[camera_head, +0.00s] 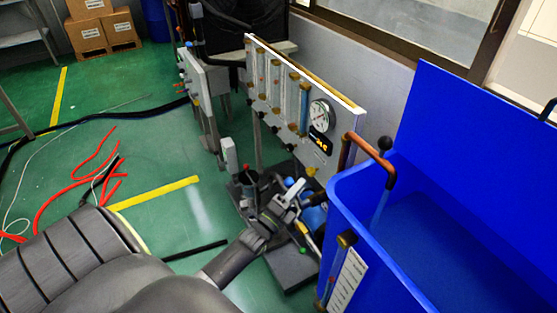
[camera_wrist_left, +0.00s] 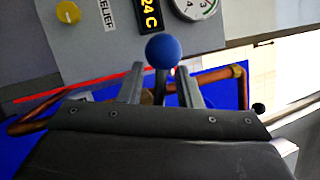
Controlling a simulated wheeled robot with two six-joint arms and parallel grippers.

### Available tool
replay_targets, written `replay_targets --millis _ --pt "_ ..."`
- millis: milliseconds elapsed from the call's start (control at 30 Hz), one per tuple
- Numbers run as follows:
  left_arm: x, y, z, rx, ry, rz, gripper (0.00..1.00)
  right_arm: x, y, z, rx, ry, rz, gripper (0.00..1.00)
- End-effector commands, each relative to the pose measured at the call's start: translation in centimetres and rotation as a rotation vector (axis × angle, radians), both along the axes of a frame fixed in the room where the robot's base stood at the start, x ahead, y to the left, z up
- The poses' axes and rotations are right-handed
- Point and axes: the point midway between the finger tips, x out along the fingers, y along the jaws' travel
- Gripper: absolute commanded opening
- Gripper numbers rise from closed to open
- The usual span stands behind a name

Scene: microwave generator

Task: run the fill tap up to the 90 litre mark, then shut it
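A blue ball knob (camera_wrist_left: 164,50) on a dark stem stands between the two fingers of my left gripper (camera_wrist_left: 160,74) in the left wrist view. The fingers are apart, with a gap on each side of the stem. In the head view my left gripper (camera_head: 293,192) is low in front of the gauge panel, left of the blue tank (camera_head: 335,205); the arm partly hides the pipework there. A sight tube with brass ends (camera_head: 346,240) and a white scale (camera_head: 347,280) is on the tank's front. Its marks and level are too small to read. My right gripper is out of view.
The panel (camera_head: 345,100) carries flow tubes, a round dial (camera_head: 320,115) and a lit display (camera_head: 319,141). Red and black hoses lie on the green floor at left.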

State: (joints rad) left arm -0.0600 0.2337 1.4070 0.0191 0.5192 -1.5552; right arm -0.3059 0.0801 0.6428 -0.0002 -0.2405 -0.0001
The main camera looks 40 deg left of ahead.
Motion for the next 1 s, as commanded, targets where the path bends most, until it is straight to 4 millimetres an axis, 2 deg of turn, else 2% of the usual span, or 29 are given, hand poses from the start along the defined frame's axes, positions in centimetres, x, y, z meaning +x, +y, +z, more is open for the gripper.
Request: replay_targets --millis 600,800,1000 --pt "-13.1 0.8 -4.1 0.001 0.005 0.001 0.32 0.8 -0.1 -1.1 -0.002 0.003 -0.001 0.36" --pt "-15.4 0.9 -4.7 0.001 0.003 0.001 0.32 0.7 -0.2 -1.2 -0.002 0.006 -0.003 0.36" --pt "-15.9 1.0 -4.8 0.0 0.002 0.0 0.32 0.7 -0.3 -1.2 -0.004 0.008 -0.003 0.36"
